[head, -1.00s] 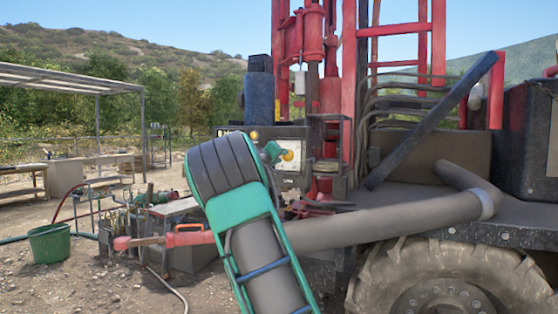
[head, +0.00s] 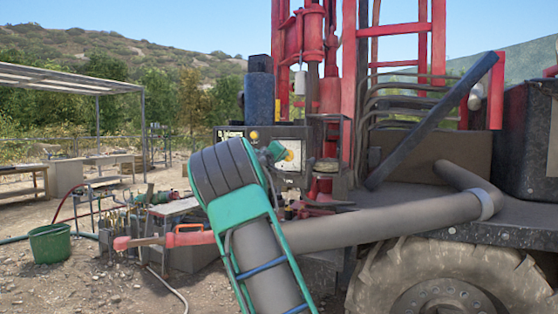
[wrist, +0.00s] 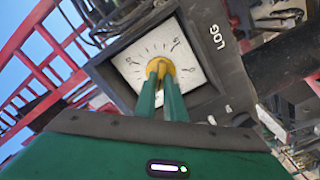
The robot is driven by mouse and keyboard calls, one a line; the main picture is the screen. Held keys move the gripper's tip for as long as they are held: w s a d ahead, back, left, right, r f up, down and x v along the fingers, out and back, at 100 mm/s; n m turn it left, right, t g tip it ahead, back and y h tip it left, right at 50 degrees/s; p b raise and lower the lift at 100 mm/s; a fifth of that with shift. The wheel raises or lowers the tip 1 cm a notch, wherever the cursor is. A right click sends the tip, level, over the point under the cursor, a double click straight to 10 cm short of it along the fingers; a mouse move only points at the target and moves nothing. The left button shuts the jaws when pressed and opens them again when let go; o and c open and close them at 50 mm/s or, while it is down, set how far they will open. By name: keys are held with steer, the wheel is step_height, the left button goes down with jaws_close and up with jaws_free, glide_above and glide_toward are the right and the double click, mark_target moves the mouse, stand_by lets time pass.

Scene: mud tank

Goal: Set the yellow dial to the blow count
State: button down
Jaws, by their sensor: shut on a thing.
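The yellow dial (wrist: 162,68) sits at the middle of a white scale face (wrist: 185,58) with black marks, set in a dark panel (wrist: 215,95). In the wrist view my gripper (wrist: 163,76) has its two green fingers shut on the dial. The fingers hide part of the dial and the lower part of the scale, so I cannot tell the mark it points to. In the head view the dial (head: 289,156) shows small at the fingertips, beside the white face (head: 287,178). The word LOG (wrist: 217,37) is printed on the panel.
The panel belongs to a red drill rig (head: 330,90). A second yellow knob (head: 254,134) stands at the panel's top. A thick grey pipe (head: 390,220) crosses in front of the rig. A green bucket (head: 49,243) stands on the ground at left.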

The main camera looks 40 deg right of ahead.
steer(key=shift+w+f+m, duration=0.1)
steer(key=shift+f+m, duration=0.05)
steer(key=shift+m, duration=0.15)
steer(key=m, duration=1.1)
steer(key=shift+s+f, duration=0.1)
steer(key=shift+s, duration=0.1)
steer(key=shift+m, duration=0.3)
steer(key=c, duration=1.9)
jaws_free()
steer(key=shift+a, duration=0.1)
steer(key=shift+o, duration=0.3)
steer(key=v, duration=1)
steer(key=shift+s+a, duration=0.15)
steer(key=shift+a, duration=0.05)
